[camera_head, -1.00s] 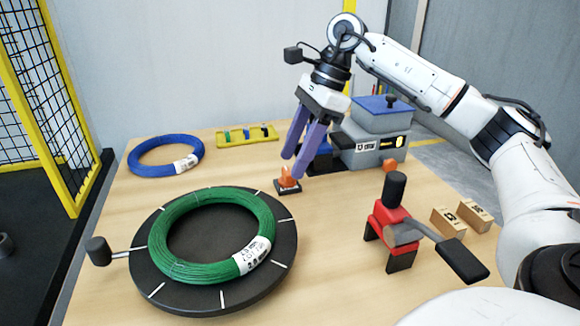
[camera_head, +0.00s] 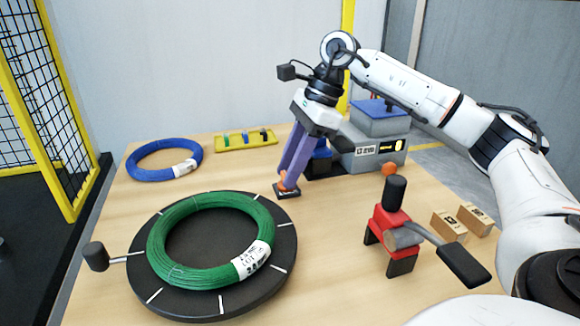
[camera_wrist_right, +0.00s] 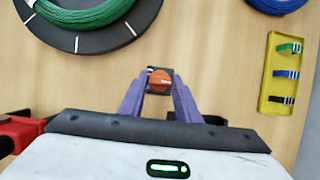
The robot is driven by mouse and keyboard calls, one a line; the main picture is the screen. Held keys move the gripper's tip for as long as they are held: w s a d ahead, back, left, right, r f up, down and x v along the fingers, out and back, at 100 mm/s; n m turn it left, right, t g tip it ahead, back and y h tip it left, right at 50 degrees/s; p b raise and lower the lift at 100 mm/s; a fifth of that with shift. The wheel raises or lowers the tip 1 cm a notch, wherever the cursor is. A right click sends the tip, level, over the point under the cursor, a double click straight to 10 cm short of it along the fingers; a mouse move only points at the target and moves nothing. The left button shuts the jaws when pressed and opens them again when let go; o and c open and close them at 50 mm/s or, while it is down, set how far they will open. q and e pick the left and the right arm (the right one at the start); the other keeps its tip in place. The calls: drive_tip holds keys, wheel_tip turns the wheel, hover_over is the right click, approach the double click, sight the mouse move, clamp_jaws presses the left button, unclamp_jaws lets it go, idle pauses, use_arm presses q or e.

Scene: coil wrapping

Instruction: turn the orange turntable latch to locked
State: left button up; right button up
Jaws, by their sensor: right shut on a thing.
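The orange latch (camera_head: 285,182) sits on a small dark base (camera_head: 287,192) on the table, just beyond the right rim of the black turntable (camera_head: 225,296). My right gripper (camera_head: 289,177) points down at the latch with its purple fingers shut on it. In the right wrist view the latch (camera_wrist_right: 160,80) shows between the two fingertips, and the fingers hide part of its sides. A green coil (camera_head: 163,238) lies on the turntable; the turntable's handle (camera_head: 97,256) sticks out to the left. Whether the latch stands at locked cannot be read. My left gripper is not in view.
A blue coil (camera_head: 140,174) and a yellow tray (camera_head: 246,147) lie at the back. A red clamp tool (camera_head: 391,222) and small cardboard boxes (camera_head: 448,225) stand at the right.

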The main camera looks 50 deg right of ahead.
drive_tip(key=m, duration=0.2)
drive_tip(key=m+t+h, duration=0.1)
drive_tip(key=m, duration=0.1)
drive_tip(key=shift+s+a+m, duration=0.1)
drive_tip(key=shift+a+m, duration=0.05)
drive_tip(key=shift+m, duration=0.15)
drive_tip(key=m, duration=0.2)
drive_tip(key=m+t+h+p, duration=0.1)
drive_tip(key=m, duration=0.1)
drive_tip(key=shift+a+m+h, duration=0.15)
drive_tip(key=shift+m+h, duration=0.15)
drive_tip(key=m, duration=0.1)
drive_tip(key=m+h+p, duration=0.1)
drive_tip(key=m, duration=0.1)
drive_tip(key=shift+a+r+m+h, duration=0.1)
drive_tip(key=shift+a+m+h, duration=0.05)
drive_tip(key=shift+m+h, duration=0.15)
drive_tip(key=m+h, duration=0.1)
drive_tip(key=m, duration=0.2)
drive_tip(key=shift+a+p, duration=0.1)
drive_tip(key=shift+p, duration=0.25)
drive_tip(key=shift+m+h, duration=0.4)
drive_tip(key=shift+m, duration=0.5)
